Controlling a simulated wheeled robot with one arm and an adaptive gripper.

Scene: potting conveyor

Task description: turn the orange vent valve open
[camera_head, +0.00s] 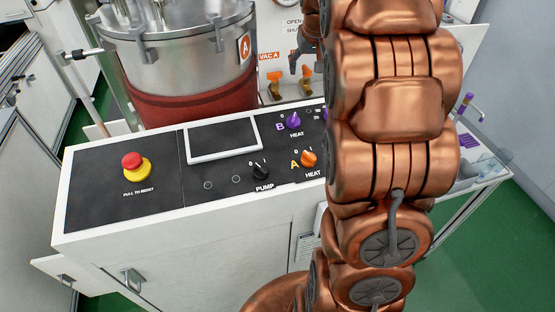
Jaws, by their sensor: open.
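Two small orange valve handles stand on the white panel behind the console. The left one (275,88) is below the orange "VAC A" label (269,56). The right one (305,80) is below a second orange label that is mostly covered, so I cannot read it as the vent. My gripper (299,67) shows only as dark grey fingers coming from behind my arm, just above the right orange handle. It is open. I cannot tell whether it touches the handle. My arm hides the rest of the gripper and the panel to the right.
In front, the console (90,190) carries a red stop button (132,160), a black pump knob (261,170), an orange heat knob (308,158) and a purple heat knob (293,121). Purple handles (467,100) are at right.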

